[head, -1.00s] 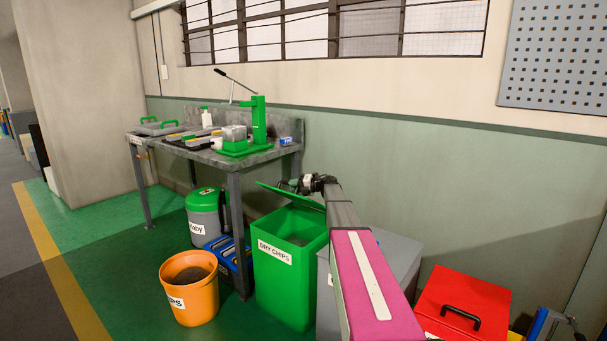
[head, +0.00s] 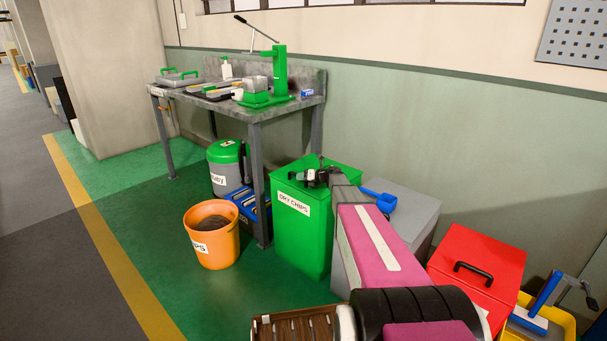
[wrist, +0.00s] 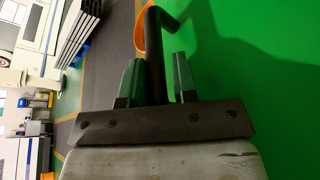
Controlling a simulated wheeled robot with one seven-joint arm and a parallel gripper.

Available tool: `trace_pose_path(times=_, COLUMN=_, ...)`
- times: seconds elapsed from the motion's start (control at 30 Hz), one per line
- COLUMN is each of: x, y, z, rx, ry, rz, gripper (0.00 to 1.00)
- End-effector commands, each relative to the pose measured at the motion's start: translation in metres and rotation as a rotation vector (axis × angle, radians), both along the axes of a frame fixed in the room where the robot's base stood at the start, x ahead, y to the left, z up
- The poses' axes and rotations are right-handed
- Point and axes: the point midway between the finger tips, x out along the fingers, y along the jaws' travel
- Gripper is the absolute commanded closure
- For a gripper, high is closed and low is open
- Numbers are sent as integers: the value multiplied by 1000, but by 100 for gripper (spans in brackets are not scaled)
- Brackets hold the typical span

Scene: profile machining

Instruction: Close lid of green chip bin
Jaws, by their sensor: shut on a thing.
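The green chip bin (head: 303,230), labelled "DRY CHIPS", stands on the floor at the right end of the workbench in the head view. Its green lid (head: 338,170) lies about level over the bin top, and the inside is hidden. I cannot tell whether it rests fully on the rim all round. My gripper (head: 308,177) is at the lid, partly hidden by my arm. In the wrist view my gripper (wrist: 157,82) has its fingers on either side of a black bar-like handle (wrist: 155,50) and is shut on it. A broad green surface fills the right of that view.
An orange bin (head: 212,240) stands left of the green bin. The workbench (head: 255,113) is behind left, with a blue crate (head: 246,200) under it. A grey box (head: 410,205) with a blue scoop (head: 380,198) and a red box (head: 480,260) stand right. Floor at front left is clear.

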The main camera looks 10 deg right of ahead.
Motion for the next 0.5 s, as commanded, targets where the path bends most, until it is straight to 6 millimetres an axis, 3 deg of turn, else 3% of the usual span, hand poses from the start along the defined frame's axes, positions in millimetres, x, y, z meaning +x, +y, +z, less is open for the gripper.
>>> trace_pose_path(times=0.07, x=-10, y=8, z=2, rx=9, ry=9, rz=19, gripper=100)
trace_pose_path(times=0.1, x=-10, y=7, z=2, rx=10, ry=10, rz=19, gripper=66)
trace_pose_path(times=0.13, x=-10, y=7, z=2, rx=9, ry=10, rz=20, gripper=57)
trace_pose_path(times=0.5, x=-6, y=4, z=0, rx=6, ry=9, rz=18, gripper=56)
